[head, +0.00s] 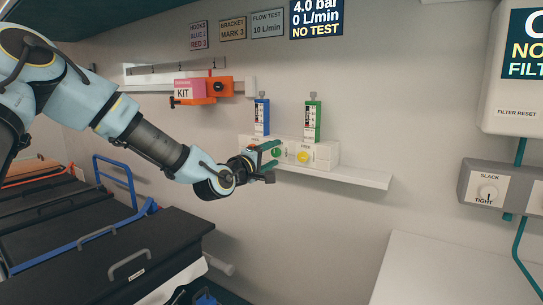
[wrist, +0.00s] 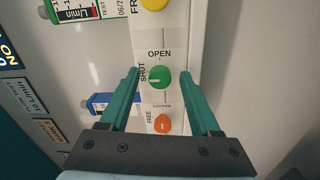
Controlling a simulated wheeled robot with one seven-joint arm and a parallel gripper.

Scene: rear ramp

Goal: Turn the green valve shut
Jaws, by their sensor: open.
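The green valve (wrist: 160,79) is a round knob on a white panel in the wrist view, with OPEN printed above it and SHUT at its left. A pale mark on it seems to lie toward SHUT, but it is small. My gripper (wrist: 160,73) is open, with one teal finger on each side of the knob. I cannot tell whether the fingers touch it. In the head view the green valve (head: 276,152) is partly hidden by my gripper (head: 272,150), which is at the wall unit.
An orange knob (wrist: 162,124) marked FREE and LOCKED sits close below the valve. A yellow knob (head: 303,156) is on its other side. Blue (head: 262,118) and green (head: 313,120) flow gauges stand above on the unit. A white shelf (head: 365,178) extends right.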

